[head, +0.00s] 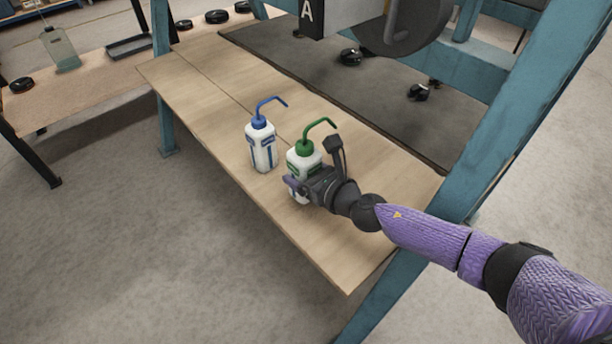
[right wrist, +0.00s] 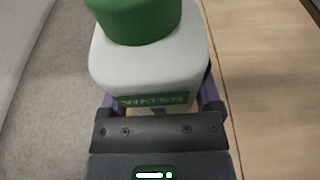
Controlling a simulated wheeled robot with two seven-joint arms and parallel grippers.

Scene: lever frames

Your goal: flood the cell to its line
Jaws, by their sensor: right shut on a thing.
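A white wash bottle with a green cap and bent green spout (head: 303,157) stands upright on the wooden bench. My right gripper (head: 294,188) is shut on this green-capped bottle, low on its body. In the right wrist view the bottle (right wrist: 150,65) fills the space between the fingers, and its green label reads WATER. A second white wash bottle with a blue cap and spout (head: 262,150) stands upright just left of it, apart from the gripper. My left gripper is not in view.
The wooden bench top (head: 215,95) has free room to the left. A dark mat (head: 310,75) lies behind, with small black knobs and a round grey part marked near A. A blue post (head: 510,110) rises at right. A side table (head: 100,85) holds a greenish clear container (head: 62,52).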

